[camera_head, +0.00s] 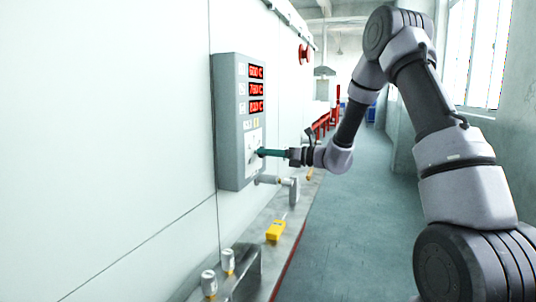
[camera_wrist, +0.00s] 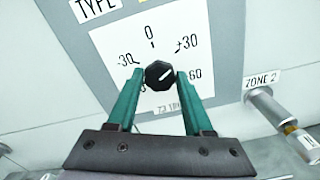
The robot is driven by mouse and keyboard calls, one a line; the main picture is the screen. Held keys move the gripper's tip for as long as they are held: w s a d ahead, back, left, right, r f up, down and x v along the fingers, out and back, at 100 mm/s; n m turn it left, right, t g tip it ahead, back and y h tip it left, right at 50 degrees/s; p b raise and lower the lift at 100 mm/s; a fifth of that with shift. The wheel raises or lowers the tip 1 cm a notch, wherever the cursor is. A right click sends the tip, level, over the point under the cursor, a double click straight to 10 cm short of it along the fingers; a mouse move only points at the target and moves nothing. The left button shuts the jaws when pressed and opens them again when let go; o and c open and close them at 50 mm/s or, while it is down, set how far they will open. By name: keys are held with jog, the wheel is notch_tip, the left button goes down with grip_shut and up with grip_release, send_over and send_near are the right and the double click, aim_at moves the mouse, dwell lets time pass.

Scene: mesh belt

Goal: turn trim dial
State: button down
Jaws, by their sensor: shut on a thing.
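The trim dial (camera_wrist: 159,75) is a small black faceted knob with a white pointer line. It sits on a white scale plate (camera_wrist: 150,45) marked -30, 0, +30 and 60, with some marks hidden by my fingers. The white line slants up to the right, toward the +30 side. My gripper (camera_wrist: 158,80) has two green fingers, one on each side of the knob, shut on it. In the head view my gripper (camera_head: 262,153) reaches the lower part of the grey control panel (camera_head: 228,125), and the dial is mostly hidden there.
Red digital displays (camera_head: 256,88) are on the panel above. A pipe with a grey handle (camera_head: 293,190) juts out below it. A yellow block (camera_head: 275,230) and two white-capped fittings (camera_head: 228,260) sit on the ledge below. The floor (camera_head: 350,230) to the right is clear.

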jog(key=shift+c, duration=1.5)
grip_release()
jog(key=v, duration=1.1)
jog(key=shift+f, duration=0.1)
